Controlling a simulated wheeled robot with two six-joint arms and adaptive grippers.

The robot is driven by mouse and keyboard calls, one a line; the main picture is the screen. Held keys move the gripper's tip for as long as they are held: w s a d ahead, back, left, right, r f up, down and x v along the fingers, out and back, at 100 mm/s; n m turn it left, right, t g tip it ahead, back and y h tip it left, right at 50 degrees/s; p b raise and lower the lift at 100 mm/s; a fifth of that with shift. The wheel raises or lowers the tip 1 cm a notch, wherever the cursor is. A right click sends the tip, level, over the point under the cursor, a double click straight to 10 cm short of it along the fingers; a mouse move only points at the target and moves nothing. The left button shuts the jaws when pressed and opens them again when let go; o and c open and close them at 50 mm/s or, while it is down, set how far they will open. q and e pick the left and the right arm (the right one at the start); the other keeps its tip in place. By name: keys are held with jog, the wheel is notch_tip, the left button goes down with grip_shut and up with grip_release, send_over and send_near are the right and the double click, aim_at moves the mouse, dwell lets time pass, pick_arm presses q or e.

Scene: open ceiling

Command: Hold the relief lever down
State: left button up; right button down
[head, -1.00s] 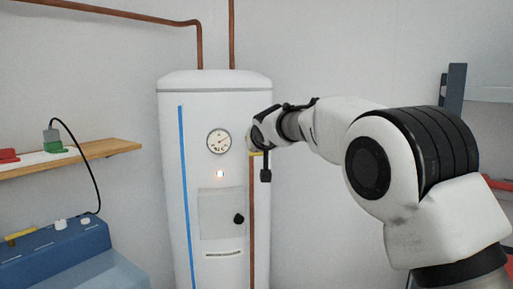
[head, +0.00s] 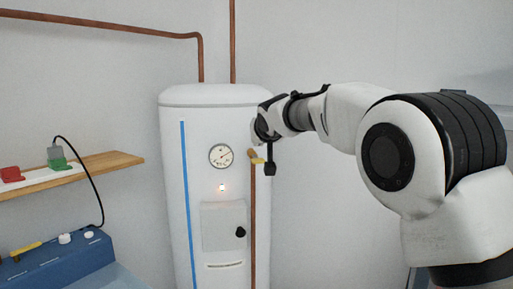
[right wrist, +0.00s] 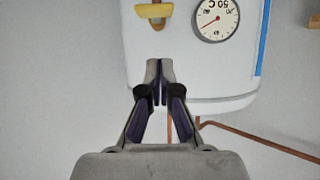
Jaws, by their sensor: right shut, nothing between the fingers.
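The relief lever (head: 257,160) is a small yellow bar at the top of the copper discharge pipe, on the right side of the white water heater (head: 176,215). It also shows in the right wrist view (right wrist: 153,11), near the top edge, where the picture is upside down. My right gripper (head: 257,125) reaches to the heater just above the lever. In the right wrist view its fingers (right wrist: 159,70) are shut together with nothing between them, apart from the lever. My left gripper is not in view.
The heater's front has a round gauge (head: 221,155), a glowing light (head: 222,188) and a panel with a black knob (head: 240,232). A wooden shelf (head: 120,159) and a blue unit (head: 55,270) stand at left. Bare wall lies right of the heater.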

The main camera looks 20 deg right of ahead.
pick_arm(q)
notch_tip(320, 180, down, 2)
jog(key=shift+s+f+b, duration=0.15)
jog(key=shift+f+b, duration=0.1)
jog(key=shift+b, duration=0.45)
pick_arm(e)
jog(key=d+r+v, duration=0.1)
jog(key=v, duration=0.7)
jog(key=shift+w+a, duration=0.25)
jog(key=shift+a, duration=0.2)
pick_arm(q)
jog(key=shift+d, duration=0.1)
pick_arm(e)
jog(key=shift+d+r, duration=0.1)
